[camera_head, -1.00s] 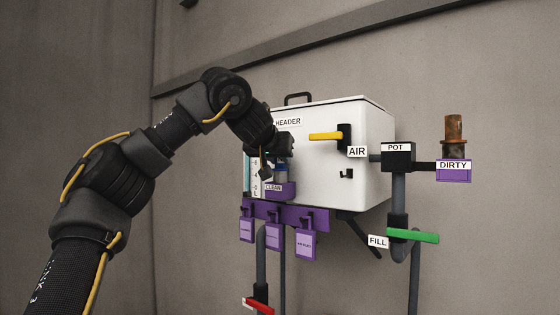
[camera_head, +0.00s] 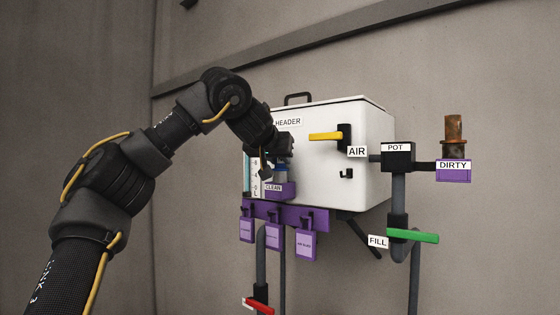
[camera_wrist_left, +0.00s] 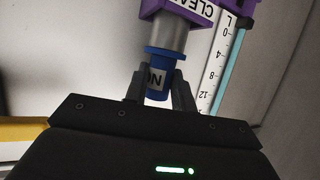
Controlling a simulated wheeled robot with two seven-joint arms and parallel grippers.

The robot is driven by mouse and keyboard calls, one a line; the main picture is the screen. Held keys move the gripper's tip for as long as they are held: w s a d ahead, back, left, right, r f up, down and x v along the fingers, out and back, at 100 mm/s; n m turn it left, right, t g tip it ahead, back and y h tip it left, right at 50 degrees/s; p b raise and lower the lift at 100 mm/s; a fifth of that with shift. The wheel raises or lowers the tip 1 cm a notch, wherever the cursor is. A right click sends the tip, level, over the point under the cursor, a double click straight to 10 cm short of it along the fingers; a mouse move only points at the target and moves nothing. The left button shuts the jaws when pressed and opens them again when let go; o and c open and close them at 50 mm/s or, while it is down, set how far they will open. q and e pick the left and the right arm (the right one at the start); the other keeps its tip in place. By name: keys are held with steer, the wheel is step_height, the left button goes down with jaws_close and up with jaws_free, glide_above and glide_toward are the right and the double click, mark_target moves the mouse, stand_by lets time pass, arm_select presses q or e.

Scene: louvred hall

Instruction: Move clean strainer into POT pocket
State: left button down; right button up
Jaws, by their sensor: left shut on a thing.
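The clean strainer has a grey cylinder (camera_wrist_left: 166,40) and a blue top with a white label; its blue part shows small in the head view (camera_head: 281,170). It stands in the purple CLEAN holder (camera_head: 272,187) at the white tank's left front, also at the top of the wrist view (camera_wrist_left: 196,14). My left gripper (camera_wrist_left: 157,88) is shut on the blue top, one finger each side. In the head view the hand partly hides the strainer. The black POT pocket (camera_head: 399,160) is right of the tank; its inside is not visible. My right gripper is not in view.
A rusty strainer (camera_head: 454,130) stands in the purple DIRTY holder (camera_head: 453,174), right of POT. The yellow AIR lever (camera_head: 325,136) and a small black hook (camera_head: 346,174) jut from the white tank (camera_head: 360,185). A green FILL lever (camera_head: 412,236) is below POT. Purple tags hang below the tank.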

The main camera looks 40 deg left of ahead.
arm_select(q)
steer(key=shift+r, duration=0.1)
steer(key=shift+r+p, duration=2.3)
steer(key=shift+r, duration=2.45)
steer(key=shift+a+f, duration=0.1)
